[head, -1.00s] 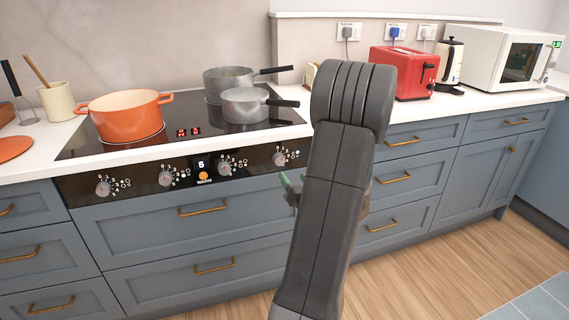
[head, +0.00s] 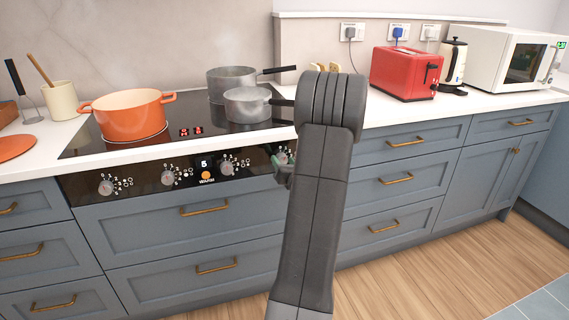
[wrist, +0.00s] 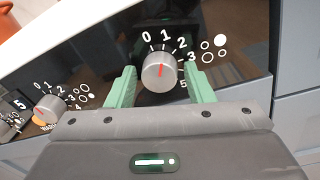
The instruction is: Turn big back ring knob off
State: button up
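The rightmost knob (wrist: 158,72) is silver with a red mark, which points up near the 1 of its dial. Beside it is a diagram of rings (wrist: 213,49) with the upper right one filled white. My gripper (wrist: 160,88) is open; its green fingers stand left and right of the knob, with gaps on both sides, not clamped on it. In the head view my gripper (head: 283,163) is at the right end of the control panel, partly hidden by my arm.
More knobs (head: 167,177) and a lit display (head: 206,170) lie left on the panel. Above, the hob carries an orange pot (head: 132,118), a grey pot (head: 229,82) and a saucepan (head: 245,106). Blue drawers (head: 220,235) lie below.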

jog(key=c, duration=0.7)
jog(key=n+b, duration=0.3)
jog(key=b, duration=0.1)
jog(key=shift+f, duration=0.2)
jog(key=n+b, duration=0.2)
jog(key=b, duration=0.2)
jog(key=shift+r+n, duration=0.15)
jog(key=shift+n, duration=0.25)
jog(key=shift+r, duration=0.1)
jog(key=o, duration=1)
